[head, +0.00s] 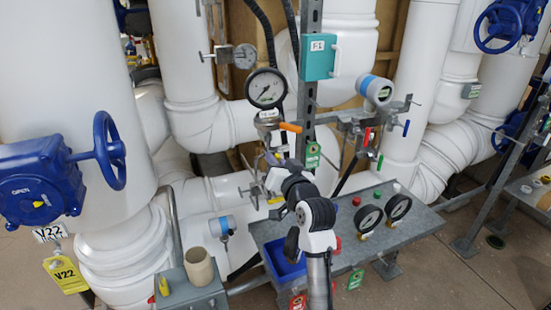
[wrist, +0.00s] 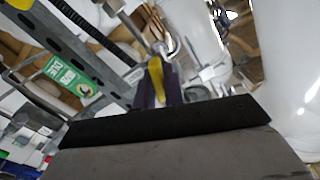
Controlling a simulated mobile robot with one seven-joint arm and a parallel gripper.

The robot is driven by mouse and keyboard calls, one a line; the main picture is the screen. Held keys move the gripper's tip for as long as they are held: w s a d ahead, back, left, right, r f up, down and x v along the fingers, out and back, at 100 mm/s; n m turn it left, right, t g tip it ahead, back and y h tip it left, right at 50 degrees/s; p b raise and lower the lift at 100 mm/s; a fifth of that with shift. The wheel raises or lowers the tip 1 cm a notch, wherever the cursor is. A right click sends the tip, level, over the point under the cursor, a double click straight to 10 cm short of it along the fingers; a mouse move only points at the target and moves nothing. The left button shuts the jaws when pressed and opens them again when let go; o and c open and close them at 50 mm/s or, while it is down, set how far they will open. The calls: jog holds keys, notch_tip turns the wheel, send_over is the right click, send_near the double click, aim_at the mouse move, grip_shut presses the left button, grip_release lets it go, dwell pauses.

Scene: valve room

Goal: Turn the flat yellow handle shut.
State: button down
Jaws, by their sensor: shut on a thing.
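The flat yellow handle (wrist: 156,76) shows in the middle of the wrist view, tilted, with the dark fingertips of my gripper (wrist: 157,88) on both sides of it. My gripper is shut on the handle. Pale metal pipework lies behind it. In the head view my gripper (head: 268,161) is among the thin pipes left of the upright metal post, and my own arm hides much of that spot. The handle is too small and covered there to make out its angle.
A pressure gauge (head: 266,88) and an orange lever (head: 290,127) are just above my gripper. The slotted metal post (head: 309,100) with a green tag (head: 313,156) stands close to its right. A grey bench (head: 400,230) with two gauges and a blue bin (head: 285,265) lies below.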

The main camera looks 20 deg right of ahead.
jog(key=m+p, duration=0.2)
jog(key=m, duration=0.1)
jog(key=shift+m, duration=0.4)
jog(key=m+p, duration=0.2)
jog(key=m, duration=0.1)
jog(key=shift+m+p, duration=0.3)
jog(key=m, duration=0.2)
jog(key=shift+f+m+p, duration=0.15)
jog(key=shift+m+p, duration=0.15)
jog(key=shift+p, duration=0.05)
jog(key=shift+d+f+m, duration=0.1)
jog(key=shift+m, duration=1.5)
jog(key=c, duration=1.5)
grip_release()
